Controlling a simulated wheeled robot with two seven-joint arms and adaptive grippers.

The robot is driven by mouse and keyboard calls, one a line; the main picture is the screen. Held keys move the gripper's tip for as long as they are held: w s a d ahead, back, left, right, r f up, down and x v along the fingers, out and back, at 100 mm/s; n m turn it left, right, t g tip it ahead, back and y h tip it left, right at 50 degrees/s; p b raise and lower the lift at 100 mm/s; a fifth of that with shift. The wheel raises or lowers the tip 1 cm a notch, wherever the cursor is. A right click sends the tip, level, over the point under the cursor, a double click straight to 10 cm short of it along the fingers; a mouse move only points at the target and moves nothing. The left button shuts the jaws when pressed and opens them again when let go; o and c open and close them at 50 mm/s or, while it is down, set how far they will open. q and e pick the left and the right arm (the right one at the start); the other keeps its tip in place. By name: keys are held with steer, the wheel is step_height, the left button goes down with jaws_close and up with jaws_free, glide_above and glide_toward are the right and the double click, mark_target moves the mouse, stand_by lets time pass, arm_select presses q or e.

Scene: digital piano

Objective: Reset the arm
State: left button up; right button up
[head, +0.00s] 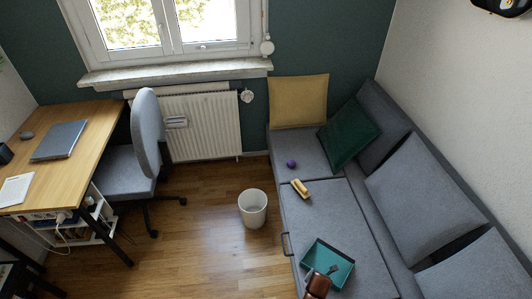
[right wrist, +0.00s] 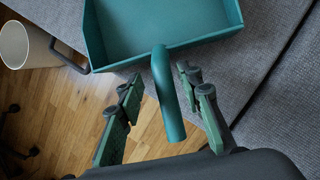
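My right gripper (right wrist: 160,88) is open in the right wrist view, with one finger on each side of the teal handle (right wrist: 166,95) of a dustpan (right wrist: 165,28). Gaps show between the fingers and the handle. In the head view the dustpan (head: 340,258) lies on the grey sofa seat near its front edge. The end of my right arm (head: 318,285), brown with dark fingers, is over the dustpan's near side and hides the handle there. My left gripper is in neither view.
A wooden brush (head: 301,189) and a purple ball (head: 291,164) lie on the sofa (head: 330,215). A white bin (head: 253,209) stands on the floor before it. A desk (head: 85,150) and a grey chair (head: 147,135) are at left. The floor between is clear.

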steer(key=s+a+r+p, duration=0.1)
steer(key=a+r+p, duration=0.2)
steer(key=a+r, duration=1)
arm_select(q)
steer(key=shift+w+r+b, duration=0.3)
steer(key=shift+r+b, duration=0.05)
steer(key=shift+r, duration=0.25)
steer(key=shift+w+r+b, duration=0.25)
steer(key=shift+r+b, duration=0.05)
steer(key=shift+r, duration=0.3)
arm_select(e)
steer(key=s+d+r+m+t+y, duration=0.1)
steer(key=d+r+m, duration=0.4)
steer(key=r+m, duration=0.4)
steer(key=s+d+r+m+t+y, duration=0.1)
steer(key=d+r+m, duration=0.3)
steer(key=r+m, duration=0.5)
steer(key=shift+d+r+m+t+y, duration=0.35)
steer(key=shift+m+t+y, duration=0.2)
steer(key=shift+m, duration=3.05)
